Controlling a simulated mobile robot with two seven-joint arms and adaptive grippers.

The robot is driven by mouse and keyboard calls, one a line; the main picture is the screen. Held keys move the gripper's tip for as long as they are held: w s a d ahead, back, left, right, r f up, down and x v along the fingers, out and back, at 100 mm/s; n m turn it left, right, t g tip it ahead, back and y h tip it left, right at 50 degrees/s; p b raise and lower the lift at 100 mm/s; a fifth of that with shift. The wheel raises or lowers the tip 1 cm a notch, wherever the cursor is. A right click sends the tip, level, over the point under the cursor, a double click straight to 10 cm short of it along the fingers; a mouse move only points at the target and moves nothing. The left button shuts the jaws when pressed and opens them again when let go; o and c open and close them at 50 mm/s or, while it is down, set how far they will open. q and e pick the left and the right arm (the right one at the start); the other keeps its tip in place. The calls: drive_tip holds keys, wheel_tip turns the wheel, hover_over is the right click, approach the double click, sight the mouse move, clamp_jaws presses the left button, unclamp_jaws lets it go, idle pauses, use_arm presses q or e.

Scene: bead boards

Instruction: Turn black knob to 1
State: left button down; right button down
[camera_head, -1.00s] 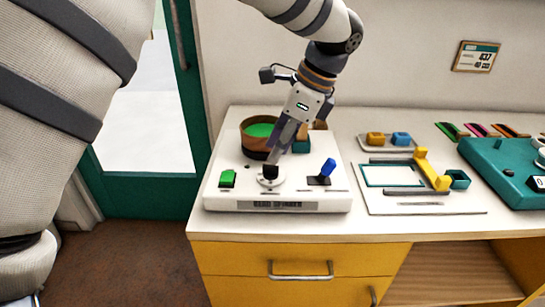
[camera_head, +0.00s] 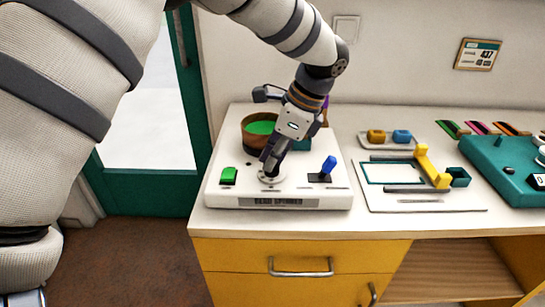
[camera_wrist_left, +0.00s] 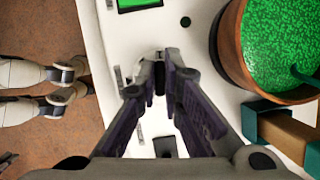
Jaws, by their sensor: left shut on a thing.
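The white bead spinner (camera_head: 225,202) stands at the left of the counter. The black knob with its pale round dial (camera_head: 269,179) is at its front middle, mostly hidden by my left gripper (camera_head: 268,172). That gripper points down and is shut on the knob. In the left wrist view, the fingertips (camera_wrist_left: 160,80) meet around the dark knob; its setting cannot be read. A green switch (camera_head: 228,176) is left of the knob and a blue-tipped lever (camera_head: 328,166) is right of it. My right gripper is not in view.
A brown bowl of green beads (camera_head: 256,132) stands behind the knob, close to my left gripper. To the right lie a white board with a yellow piece (camera_head: 434,168), a small tray with bead cups (camera_head: 388,147) and a teal device (camera_head: 500,165).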

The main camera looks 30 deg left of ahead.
use_arm(q)
drive_tip(key=n, duration=0.2)
drive_tip(key=n+g+h, duration=0.1)
drive_tip(key=n, duration=0.1)
drive_tip(key=shift+f+n+g, duration=0.1)
drive_tip(key=shift+n+g, duration=0.2)
drive_tip(key=shift+n, duration=0.1)
drive_tip(key=n+h, duration=0.1)
drive_tip(key=n, duration=0.1)
drive_tip(key=n+h+b, duration=0.1)
drive_tip(key=n, duration=0.2)
drive_tip(key=shift+a+g, duration=0.1)
drive_tip(key=shift+g, duration=0.3)
drive_tip(key=n+h, duration=0.1)
drive_tip(key=n, duration=0.2)
drive_tip(key=n+h, duration=0.1)
drive_tip(key=n, duration=0.1)
drive_tip(key=shift+n, duration=0.4)
drive_tip(key=shift+n+h+p, duration=0.35)
drive_tip(key=shift+n+h, duration=0.35)
drive_tip(key=shift+n, duration=1.3)
drive_tip(key=shift+t, duration=0.3)
drive_tip(key=c, duration=1.7)
unclamp_jaws()
